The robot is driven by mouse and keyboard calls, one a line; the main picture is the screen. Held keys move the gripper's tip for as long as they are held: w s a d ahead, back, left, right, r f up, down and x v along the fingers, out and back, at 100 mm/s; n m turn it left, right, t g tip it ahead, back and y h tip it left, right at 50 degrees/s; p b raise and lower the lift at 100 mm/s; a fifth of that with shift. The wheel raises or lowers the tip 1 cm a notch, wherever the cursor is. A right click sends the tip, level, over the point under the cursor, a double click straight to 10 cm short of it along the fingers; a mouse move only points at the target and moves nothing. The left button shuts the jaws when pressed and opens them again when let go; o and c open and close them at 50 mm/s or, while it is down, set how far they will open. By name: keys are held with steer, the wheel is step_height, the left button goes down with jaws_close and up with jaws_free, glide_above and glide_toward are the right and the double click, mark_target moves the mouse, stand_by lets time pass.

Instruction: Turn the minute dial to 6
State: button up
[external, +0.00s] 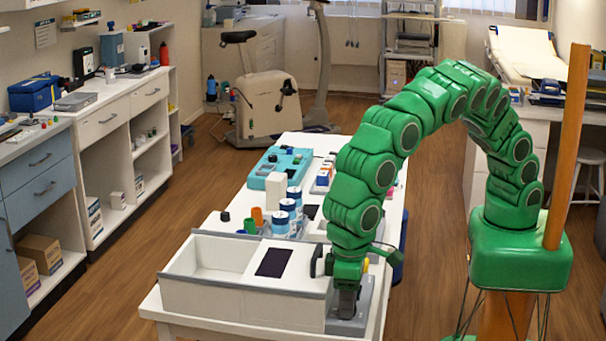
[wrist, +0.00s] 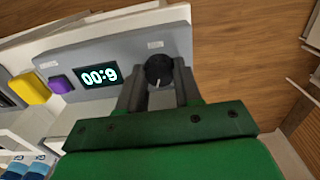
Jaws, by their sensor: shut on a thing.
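The minute dial (wrist: 158,70) is a round black knob with a white pointer line on a grey timer panel (wrist: 205,42) in the wrist view. The pointer points down towards my palm, slightly left. My gripper (wrist: 159,82) has one finger on each side of the dial and is shut on it. A lit display (wrist: 99,76) left of the dial reads 00:9. In the external view my gripper (external: 347,303) reaches down to the grey timer unit (external: 366,312) at the table's near right end. The dial is hidden there.
A purple button (wrist: 61,84) and a yellow button (wrist: 29,88) sit left of the display. A white open box (external: 215,295) stands beside the timer on the white table (external: 160,312). Several bottles and cups (external: 281,222) stand behind it.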

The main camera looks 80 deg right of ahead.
steer(key=shift+r, duration=0.1)
steer(key=o, duration=0.8)
steer(key=shift+c, duration=0.2)
step_height(320, 180, up, 8)
steer(key=shift+f, duration=0.15)
stand_by(0.5)
